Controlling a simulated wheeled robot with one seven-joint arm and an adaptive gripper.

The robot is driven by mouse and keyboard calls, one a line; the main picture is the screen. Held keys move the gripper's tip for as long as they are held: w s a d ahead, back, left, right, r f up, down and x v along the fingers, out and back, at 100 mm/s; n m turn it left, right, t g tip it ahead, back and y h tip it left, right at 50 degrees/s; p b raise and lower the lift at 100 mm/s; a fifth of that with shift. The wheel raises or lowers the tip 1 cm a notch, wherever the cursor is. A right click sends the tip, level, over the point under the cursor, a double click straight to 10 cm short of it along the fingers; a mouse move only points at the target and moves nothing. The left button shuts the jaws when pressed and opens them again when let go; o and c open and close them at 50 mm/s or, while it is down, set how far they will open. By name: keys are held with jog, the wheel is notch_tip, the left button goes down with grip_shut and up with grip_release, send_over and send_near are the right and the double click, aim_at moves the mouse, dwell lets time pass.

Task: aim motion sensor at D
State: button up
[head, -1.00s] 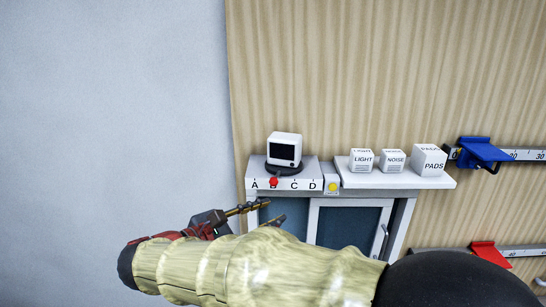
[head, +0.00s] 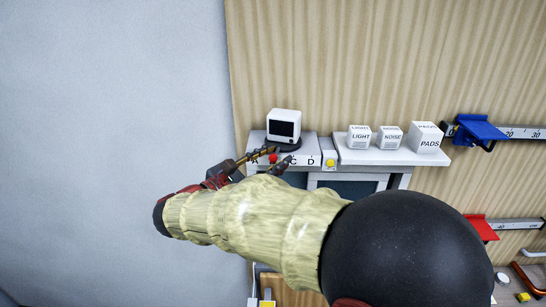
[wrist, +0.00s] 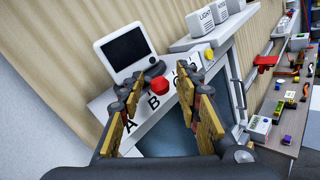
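The motion sensor (head: 284,124) is a white box with a dark screen on a dark round base, on a grey ledge lettered A to D. It also shows in the wrist view (wrist: 126,50). A red knob (wrist: 157,86) at the front of its base is by letter B (wrist: 154,102). Letter D (head: 311,162) is at the right of the scale in the head view. My gripper (wrist: 160,78) is open, its fingers apart on either side of the red knob, with no clear contact.
A yellow button (head: 330,162) is just right of D. White LIGHT (head: 359,138), NOISE (head: 389,138) and PADS (head: 426,138) blocks stand on a shelf to the right. Blue (head: 479,130) and red (head: 482,229) brackets sit on wall rails farther right.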

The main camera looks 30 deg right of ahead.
jog(key=c, duration=0.4)
grip_shut()
dwell(0.4)
